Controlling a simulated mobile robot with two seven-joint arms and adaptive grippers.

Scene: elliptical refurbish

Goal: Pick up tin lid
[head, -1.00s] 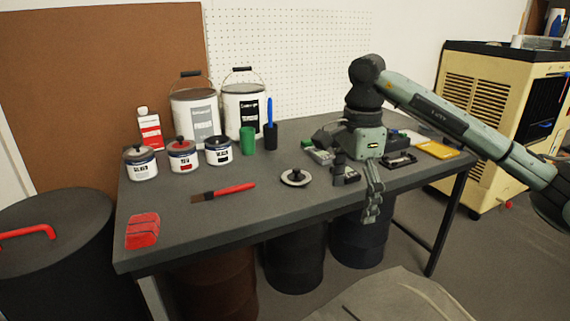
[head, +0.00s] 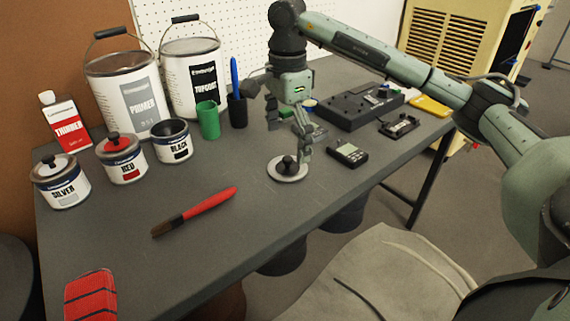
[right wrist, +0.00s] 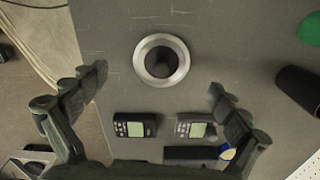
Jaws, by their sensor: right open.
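The tin lid (head: 288,174) is a small pale disc with a black knob, lying flat on the dark table near its front edge. It also shows in the right wrist view (right wrist: 162,60), just beyond the fingertips and roughly centred between them. My right gripper (head: 290,138) points down above the lid. It is open and empty, and its two fingers stand wide apart in the right wrist view (right wrist: 160,85). In the head view one finger overlaps the lid's far edge, and I cannot tell whether it touches. My left gripper is out of view.
The open black tin (head: 173,141), red tin (head: 122,160) and silver tin (head: 61,182) stand at the left. A red-handled brush (head: 205,207) lies left of the lid. A green cup (head: 208,121) stands behind, and a small meter (head: 348,153) lies right.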

